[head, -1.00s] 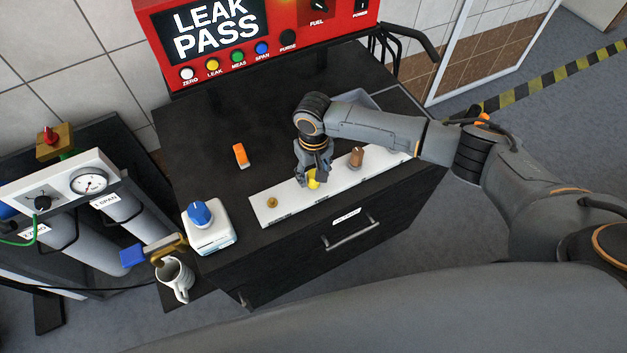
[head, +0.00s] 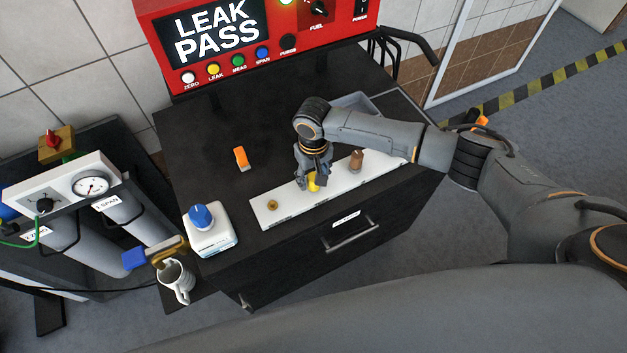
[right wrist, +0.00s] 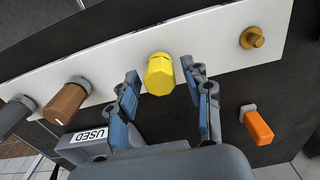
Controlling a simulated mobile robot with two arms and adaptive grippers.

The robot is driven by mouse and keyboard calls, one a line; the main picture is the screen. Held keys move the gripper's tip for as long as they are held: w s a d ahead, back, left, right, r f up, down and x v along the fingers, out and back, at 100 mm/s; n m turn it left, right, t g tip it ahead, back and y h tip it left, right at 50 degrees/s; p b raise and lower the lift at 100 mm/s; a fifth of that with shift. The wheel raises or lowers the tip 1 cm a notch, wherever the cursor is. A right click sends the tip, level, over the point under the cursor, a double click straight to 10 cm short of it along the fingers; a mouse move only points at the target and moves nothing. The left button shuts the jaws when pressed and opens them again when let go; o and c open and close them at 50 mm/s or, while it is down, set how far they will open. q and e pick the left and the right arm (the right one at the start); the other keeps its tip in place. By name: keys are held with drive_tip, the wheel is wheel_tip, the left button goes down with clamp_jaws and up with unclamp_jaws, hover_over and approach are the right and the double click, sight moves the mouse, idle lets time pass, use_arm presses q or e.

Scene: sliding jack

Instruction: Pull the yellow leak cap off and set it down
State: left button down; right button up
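The yellow leak cap (head: 314,183) sits on a white strip (head: 290,204) on the black bench top. In the right wrist view the cap (right wrist: 160,74) is faceted and lies between my fingertips. My right gripper (right wrist: 160,72) is open, with one finger on each side of the cap and a visible gap at both sides. In the head view my right gripper (head: 313,173) is above the strip and hides part of the cap. My left gripper is not in view.
A brass fitting (head: 272,205) and a brown knob (head: 356,160) flank the cap on the strip. An orange piece (head: 240,158) stands behind. A grey bin (right wrist: 85,142) is marked USED. A blue-knobbed white box (head: 212,238) and a mug (head: 177,283) are at left.

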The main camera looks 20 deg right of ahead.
clamp_jaws()
drive_tip(key=shift+r+p, duration=0.6)
drive_tip(key=shift+p, duration=0.3)
idle(0.4)
drive_tip(key=shift+r+p, duration=1.45)
drive_tip(key=shift+p, duration=0.1)
